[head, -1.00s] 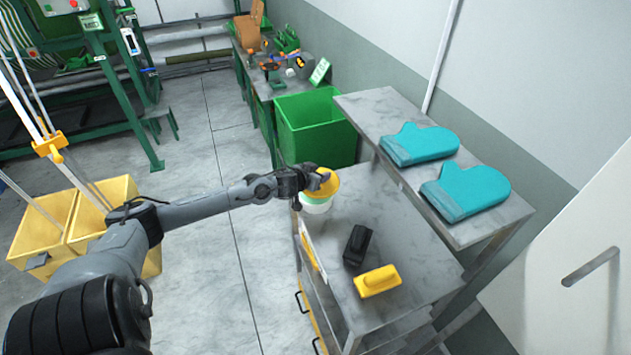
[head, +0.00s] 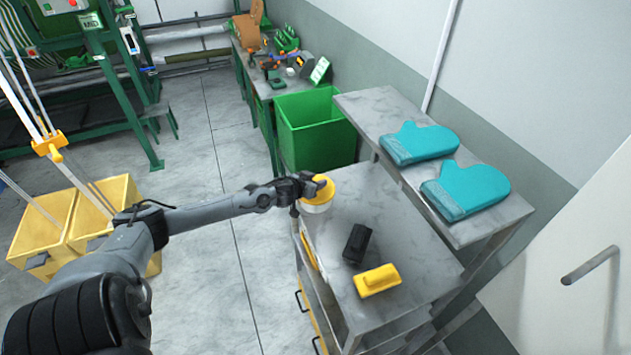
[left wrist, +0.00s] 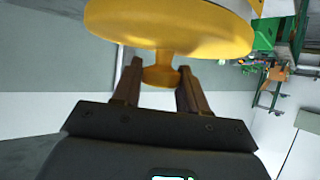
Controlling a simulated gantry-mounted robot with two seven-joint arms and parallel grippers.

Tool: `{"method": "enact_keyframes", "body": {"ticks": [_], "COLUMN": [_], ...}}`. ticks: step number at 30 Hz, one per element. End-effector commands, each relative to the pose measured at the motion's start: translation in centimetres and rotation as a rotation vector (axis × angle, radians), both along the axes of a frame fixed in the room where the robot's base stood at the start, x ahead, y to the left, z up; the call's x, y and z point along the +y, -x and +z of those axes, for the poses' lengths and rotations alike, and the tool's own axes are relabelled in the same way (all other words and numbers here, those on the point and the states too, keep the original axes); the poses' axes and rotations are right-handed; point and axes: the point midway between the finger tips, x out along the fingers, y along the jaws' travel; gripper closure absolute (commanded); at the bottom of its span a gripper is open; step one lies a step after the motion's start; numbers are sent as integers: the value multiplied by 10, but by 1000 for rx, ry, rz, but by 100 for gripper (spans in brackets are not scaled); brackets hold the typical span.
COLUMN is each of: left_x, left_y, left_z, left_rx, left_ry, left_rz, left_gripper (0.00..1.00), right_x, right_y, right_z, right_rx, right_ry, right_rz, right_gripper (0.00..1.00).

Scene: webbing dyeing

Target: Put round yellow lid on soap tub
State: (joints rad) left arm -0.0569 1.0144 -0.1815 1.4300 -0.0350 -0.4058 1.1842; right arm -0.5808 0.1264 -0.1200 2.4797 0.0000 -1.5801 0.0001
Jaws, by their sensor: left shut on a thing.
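The white soap tub (head: 316,209) stands upright on the cart right under the lid. The lid covers the tub's opening in the head view. I cannot tell whether it is fully seated on the rim. My right gripper is not in view.
Two teal mitts (head: 420,143) lie on the higher grey table to the right. A green bin (head: 315,130) stands behind the cart.

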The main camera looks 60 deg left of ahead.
Motion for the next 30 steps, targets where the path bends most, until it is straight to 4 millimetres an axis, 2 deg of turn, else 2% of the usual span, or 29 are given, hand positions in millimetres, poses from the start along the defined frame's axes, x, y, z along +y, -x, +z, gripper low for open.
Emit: {"method": "enact_keyframes", "body": {"ticks": [2,3,8,20,30], "left_x": [0,0,0,0,-11], "left_y": [0,0,0,0,26], "left_z": [-3,-3,-3,3,16], "left_rx": [-1,0,0,0,4], "left_ry": [2,1,1,-1,-1], "left_rz": [1,0,0,0,-1], "left_gripper": [88,54,32,32,32], "right_x": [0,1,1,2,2], "right_y": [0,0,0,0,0], "right_z": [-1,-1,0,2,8], "right_rx": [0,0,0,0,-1], "right_ry": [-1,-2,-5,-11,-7], "right_rz": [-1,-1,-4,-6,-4], "right_gripper": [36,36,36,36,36]}}
